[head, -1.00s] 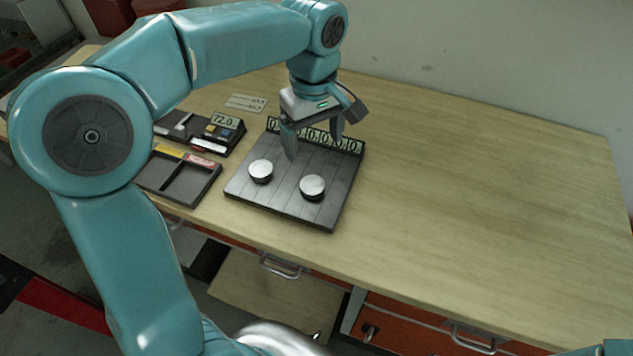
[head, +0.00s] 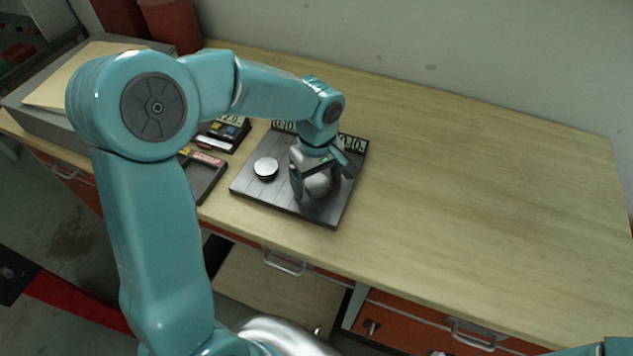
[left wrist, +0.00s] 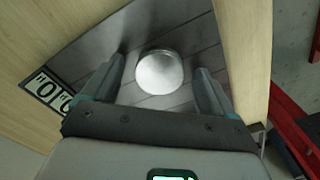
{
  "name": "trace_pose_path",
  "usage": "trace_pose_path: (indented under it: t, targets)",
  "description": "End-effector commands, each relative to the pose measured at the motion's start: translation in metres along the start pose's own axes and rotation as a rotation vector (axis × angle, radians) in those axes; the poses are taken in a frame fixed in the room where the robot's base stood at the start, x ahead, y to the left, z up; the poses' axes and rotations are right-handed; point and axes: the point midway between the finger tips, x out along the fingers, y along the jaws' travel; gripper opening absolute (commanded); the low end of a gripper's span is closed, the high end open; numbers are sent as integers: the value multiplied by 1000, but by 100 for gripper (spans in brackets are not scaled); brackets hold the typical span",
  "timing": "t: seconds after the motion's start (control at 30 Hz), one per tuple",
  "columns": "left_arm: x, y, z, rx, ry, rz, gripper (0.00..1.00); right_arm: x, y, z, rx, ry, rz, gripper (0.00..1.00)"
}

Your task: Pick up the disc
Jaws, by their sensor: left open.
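Two silver discs rest on a dark slatted board (head: 250,189) on the bench. The left disc (head: 266,168) is clear of my gripper. The right disc (head: 317,184) is partly hidden by my left gripper (head: 312,196) in the head view. In the left wrist view this disc (left wrist: 159,72) lies between the two fingers of my left gripper (left wrist: 157,92), which is open, with a gap on each side. Any contact with the disc cannot be seen. My right gripper is not in view.
A number strip (head: 352,143) runs along the board's back edge. A dark tray (head: 208,174) and a small device with a display (head: 226,130) stand to the left, partly behind my arm. The bench top (head: 480,190) to the right is clear.

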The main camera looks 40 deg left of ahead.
Motion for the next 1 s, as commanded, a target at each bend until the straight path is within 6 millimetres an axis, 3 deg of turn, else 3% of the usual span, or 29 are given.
trace_pose_path:
  t: [0.07,0.3,0.57,0.73,0.87,1.0]
  targets:
    - [0,0,0,0,0,0,87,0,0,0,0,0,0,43]
    - [0,0,0,0,0,0,12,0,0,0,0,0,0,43]
    - [-2,0,0,1,1,1,11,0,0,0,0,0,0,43]
    - [-13,1,0,1,3,4,11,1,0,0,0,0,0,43]
    - [-36,1,0,0,3,7,11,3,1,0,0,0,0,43]
    - [-76,2,0,0,4,9,11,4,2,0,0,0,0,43]
